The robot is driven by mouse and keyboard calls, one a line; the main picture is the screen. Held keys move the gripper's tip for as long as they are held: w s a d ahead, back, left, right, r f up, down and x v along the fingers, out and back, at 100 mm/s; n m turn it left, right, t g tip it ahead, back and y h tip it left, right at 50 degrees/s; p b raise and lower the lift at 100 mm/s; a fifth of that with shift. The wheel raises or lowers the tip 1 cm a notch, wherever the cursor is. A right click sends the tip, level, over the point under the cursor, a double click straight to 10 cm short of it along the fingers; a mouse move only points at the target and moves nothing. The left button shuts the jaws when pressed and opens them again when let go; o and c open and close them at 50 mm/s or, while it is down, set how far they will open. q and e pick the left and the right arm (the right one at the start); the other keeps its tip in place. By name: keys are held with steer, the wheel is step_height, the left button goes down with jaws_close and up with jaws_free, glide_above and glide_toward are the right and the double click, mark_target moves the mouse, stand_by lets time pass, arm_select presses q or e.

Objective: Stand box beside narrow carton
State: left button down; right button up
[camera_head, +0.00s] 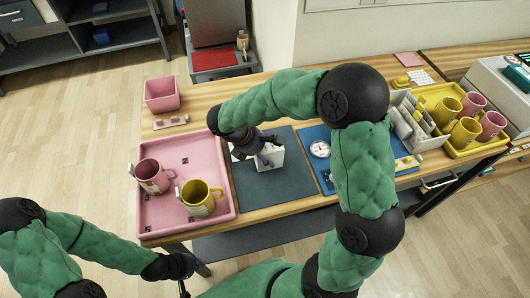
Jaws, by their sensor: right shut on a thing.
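A white box (272,157) is at the dark mat (262,186) in the middle of the table. My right gripper (262,150) reaches in from above and is shut on the white box, hiding much of it. I cannot tell whether the box touches the mat, or whether a second narrow carton is behind the gripper. My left gripper (184,288) is low at the front edge of the picture, away from the table; its fingers are too small and cut off to read.
A pink tray (214,222) holds a pink mug (152,176) and a yellow mug (199,197). A pink bin (161,95) stands behind. A blue mat (318,178) carries a round dial (320,149). A white rack (418,128) and a yellow tray (466,152) with several mugs are right.

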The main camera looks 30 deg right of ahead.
steer(key=o, duration=1.5)
steer(key=shift+f, duration=0.15)
steer(key=shift+c, duration=0.2)
